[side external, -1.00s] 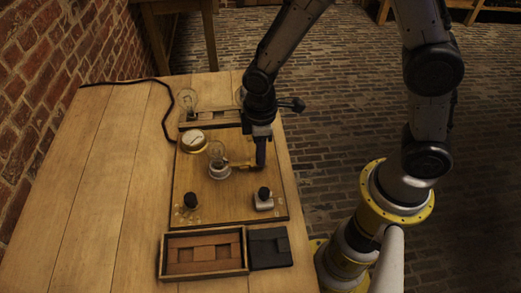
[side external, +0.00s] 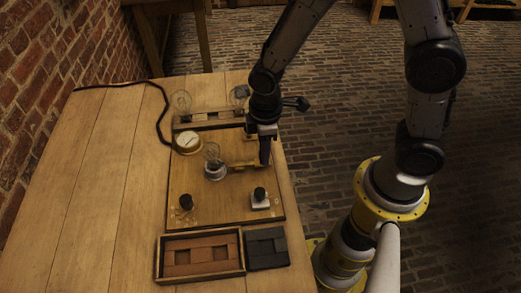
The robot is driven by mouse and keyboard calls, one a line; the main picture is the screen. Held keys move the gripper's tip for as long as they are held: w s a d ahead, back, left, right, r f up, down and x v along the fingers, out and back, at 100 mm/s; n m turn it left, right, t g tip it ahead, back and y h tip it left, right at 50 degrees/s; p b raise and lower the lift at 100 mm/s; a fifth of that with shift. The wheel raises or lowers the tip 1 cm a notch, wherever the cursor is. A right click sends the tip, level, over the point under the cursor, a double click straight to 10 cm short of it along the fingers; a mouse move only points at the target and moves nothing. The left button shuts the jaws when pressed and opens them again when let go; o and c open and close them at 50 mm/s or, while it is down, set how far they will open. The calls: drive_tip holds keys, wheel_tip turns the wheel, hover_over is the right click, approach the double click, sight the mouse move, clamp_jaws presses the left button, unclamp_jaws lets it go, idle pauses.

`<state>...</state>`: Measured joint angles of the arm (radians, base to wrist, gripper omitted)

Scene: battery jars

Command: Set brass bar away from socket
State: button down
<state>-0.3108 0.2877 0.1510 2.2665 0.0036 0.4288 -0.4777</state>
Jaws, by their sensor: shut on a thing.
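The brass bar (side external: 243,165) is a short yellow strip on or just above the wooden board (side external: 230,205), right of the socket. The socket (side external: 215,173) has a pale round base and a clear glass bulb (side external: 212,152) standing in it. The bar's left end is close to the socket, with a small gap that is hard to judge. My gripper (side external: 264,161) points down at the bar's right end and is shut on it. The fingers hide that end. I cannot tell whether the bar touches the board.
A round dial (side external: 188,143) stands at the board's back left. A wooden tray (side external: 160,260) and a dark block (side external: 266,248) lie in front. The table's left side is clear.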

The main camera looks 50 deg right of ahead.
drive_tip(key=shift+s+d, duration=0.15)
drive_tip(key=c, duration=0.6)
unclamp_jaws()
drive_tip(key=shift+c, duration=0.2)
wheel_tip(320, 180, up, 14)
